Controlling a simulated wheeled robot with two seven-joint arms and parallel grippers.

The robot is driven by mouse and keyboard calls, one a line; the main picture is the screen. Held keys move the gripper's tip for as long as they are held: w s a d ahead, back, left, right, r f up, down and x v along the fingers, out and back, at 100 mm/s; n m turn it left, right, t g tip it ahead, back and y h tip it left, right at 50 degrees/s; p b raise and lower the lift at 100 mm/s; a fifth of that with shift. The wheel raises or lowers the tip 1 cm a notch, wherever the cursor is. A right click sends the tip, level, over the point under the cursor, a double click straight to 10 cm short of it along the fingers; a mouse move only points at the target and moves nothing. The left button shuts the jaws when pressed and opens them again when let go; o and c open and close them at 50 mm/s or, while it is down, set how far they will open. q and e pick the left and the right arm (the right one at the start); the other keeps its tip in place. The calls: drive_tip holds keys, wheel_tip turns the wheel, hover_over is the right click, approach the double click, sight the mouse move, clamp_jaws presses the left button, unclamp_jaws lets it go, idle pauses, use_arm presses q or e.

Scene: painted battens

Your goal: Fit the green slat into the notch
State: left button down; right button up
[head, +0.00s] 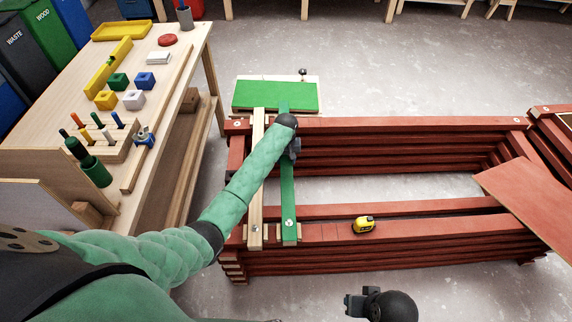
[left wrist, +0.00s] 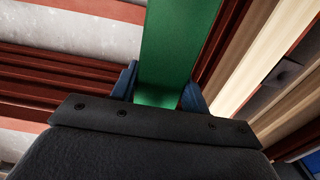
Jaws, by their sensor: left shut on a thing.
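The green slat (head: 289,205) spans the red frame from back beam to front beam, with a light round spot near its near end. My left gripper (head: 293,152) is shut on the slat near its far half, partly hidden by my own wrist. In the left wrist view the green slat (left wrist: 180,45) runs between the blue fingertips of the left gripper (left wrist: 162,92). No notch can be made out clearly; whether the slat is seated or only rests on the beams cannot be told. My right gripper (head: 357,301) is low in the head view, away from the frame, its jaws unclear.
A bare wood slat (head: 256,185) lies just left of the green one. A yellow tape measure (head: 363,225) sits on the front red beam (head: 425,226). A green-topped board (head: 250,95) stands behind. A red board (head: 525,195) slants at right. A workbench (head: 150,105) stands at left.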

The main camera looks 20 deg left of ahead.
use_arm(q)
wheel_tip(320, 180, down, 3)
drive_tip(key=shift+f, duration=0.15)
use_arm(e)
drive_tip(key=shift+d+r, duration=0.25)
drive_tip(key=shift+r, duration=0.25)
use_arm(q)
drive_tip(key=c, duration=0.7)
unclamp_jaws()
drive_tip(key=shift+f, duration=0.15)
use_arm(e)
drive_tip(key=shift+f, duration=0.2)
